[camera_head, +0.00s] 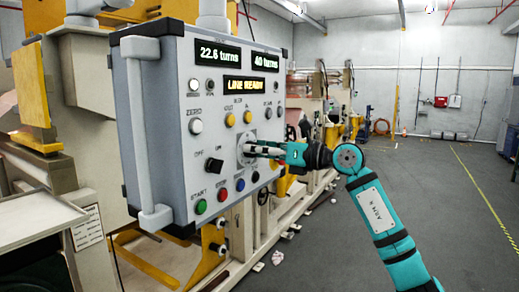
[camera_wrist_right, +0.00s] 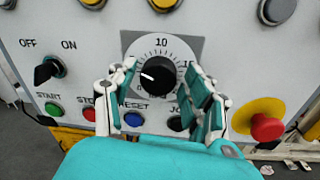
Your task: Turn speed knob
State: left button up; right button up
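The speed knob (camera_wrist_right: 159,80) is a black round knob on a white numbered dial over a grey plate, in the upper middle of the right wrist view. Its white mark points to the left. In the head view the dial plate (camera_head: 243,136) shows on the grey control box (camera_head: 160,110), with the knob mostly hidden by my gripper. My right gripper (camera_head: 250,149) reaches in from the right to the dial. In the right wrist view its fingers (camera_wrist_right: 161,88) are open, one on each side of the knob, with small gaps seen. My left gripper is out of view.
Close to the dial are a black OFF/ON switch (camera_wrist_right: 49,69), a blue reset button (camera_wrist_right: 133,118), a red stop button (camera_wrist_right: 90,114) and a green start button (camera_wrist_right: 53,109). A red mushroom button (camera_wrist_right: 266,127) lies right of the fingers. Open floor (camera_head: 440,220) is at right.

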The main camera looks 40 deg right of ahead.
jog(key=c, duration=0.8)
jog(key=shift+c, duration=0.2)
jog(key=shift+a+n+h+b, duration=0.15)
jog(key=shift+n+b, duration=0.5)
jog(key=shift+n, duration=1.5)
jog(key=shift+n+h+b, duration=0.2)
jog(key=shift+n+b, duration=0.5)
jog(key=shift+n, duration=1.5)
jog(key=shift+a+n+h+b, duration=0.15)
jog(key=shift+n+b, duration=0.5)
jog(key=shift+n, duration=1.5)
jog(key=o, duration=1.2)
jog(key=shift+c, duration=0.2)
